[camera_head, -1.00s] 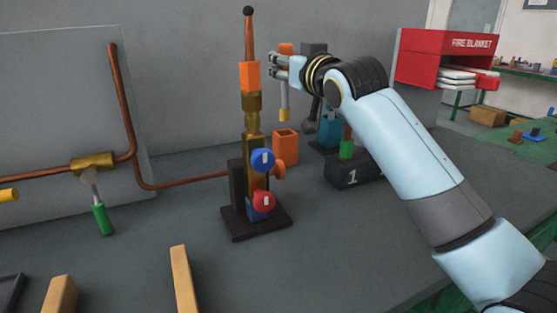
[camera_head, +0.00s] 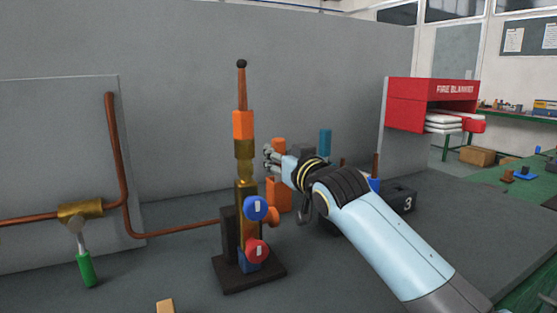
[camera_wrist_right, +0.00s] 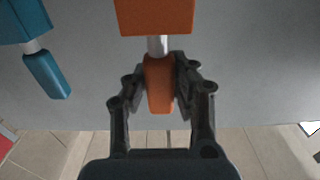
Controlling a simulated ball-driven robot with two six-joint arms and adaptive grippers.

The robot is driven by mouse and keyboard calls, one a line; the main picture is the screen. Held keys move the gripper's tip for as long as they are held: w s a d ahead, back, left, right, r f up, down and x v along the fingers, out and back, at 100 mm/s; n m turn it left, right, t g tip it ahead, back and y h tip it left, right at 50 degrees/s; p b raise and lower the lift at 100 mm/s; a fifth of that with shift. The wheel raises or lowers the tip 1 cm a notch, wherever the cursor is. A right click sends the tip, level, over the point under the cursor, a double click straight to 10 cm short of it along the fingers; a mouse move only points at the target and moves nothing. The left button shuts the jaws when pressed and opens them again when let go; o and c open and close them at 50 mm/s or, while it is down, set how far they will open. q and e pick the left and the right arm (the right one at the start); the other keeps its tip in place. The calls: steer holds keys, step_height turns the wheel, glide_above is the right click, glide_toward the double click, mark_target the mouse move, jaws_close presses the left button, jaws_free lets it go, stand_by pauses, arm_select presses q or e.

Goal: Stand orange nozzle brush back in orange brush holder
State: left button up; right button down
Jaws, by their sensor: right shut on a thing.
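The orange nozzle brush's orange handle (camera_wrist_right: 159,82) is held between the fingers of my right gripper (camera_head: 270,158); in the right wrist view the gripper (camera_wrist_right: 160,80) is shut on it. The brush's pale shaft (camera_wrist_right: 157,45) runs from the handle to the edge of the orange brush holder (camera_wrist_right: 155,15), in line with it. The holder hides the shaft's end, so I cannot tell how deep it sits. In the head view the orange brush holder (camera_head: 279,196) stands on the bench just below my right gripper. My left gripper is not in view.
The torch stand (camera_head: 245,205) with blue and red knobs is close left of the holder. A blue brush handle (camera_head: 325,142) rises behind my right gripper; the blue holder (camera_wrist_right: 22,18) shows beside it in the wrist view. A dark numbered block (camera_head: 400,200) is at right.

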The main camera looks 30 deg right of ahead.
steer(key=shift+f, duration=0.15)
steer(key=shift+f, duration=0.15)
steer(key=c, duration=1.1)
jaws_free()
steer(key=s, duration=1.1)
steer(key=shift+a, duration=0.1)
